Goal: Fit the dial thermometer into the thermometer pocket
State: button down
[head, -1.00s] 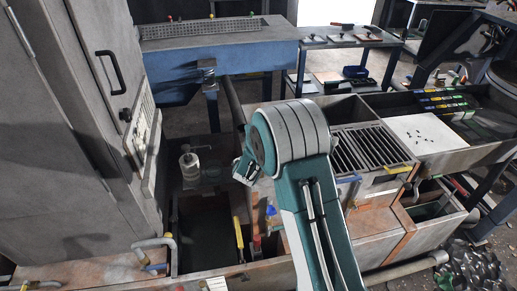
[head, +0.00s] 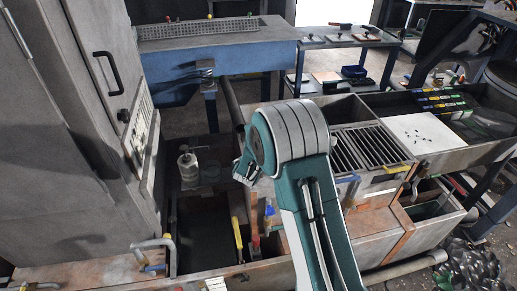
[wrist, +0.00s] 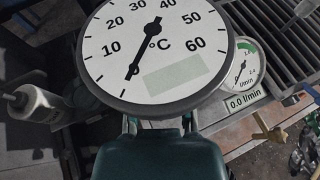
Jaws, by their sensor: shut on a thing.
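The dial thermometer (wrist: 155,50) fills the top middle of the wrist view. It has a round white face, a dark rim, a °C scale and a black pointer near the low end. My gripper (wrist: 160,125) is shut on it from below in that view; the dial hides most of the fingers and the stem. In the head view my teal and grey arm hides the gripper and the thermometer. I cannot make out the thermometer pocket in either view.
A flow gauge (wrist: 242,65) reading 0.0 l/min stands right of the dial. A white bottle (head: 188,168) stands left of my arm, near the grey cabinet (head: 75,130). A slotted grate (head: 370,149) and a white board (head: 425,132) lie to the right.

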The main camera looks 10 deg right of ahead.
jog(key=shift+f, duration=2.95)
jog(key=shift+c, duration=2.2)
grip_release()
jog(key=v, duration=1.2)
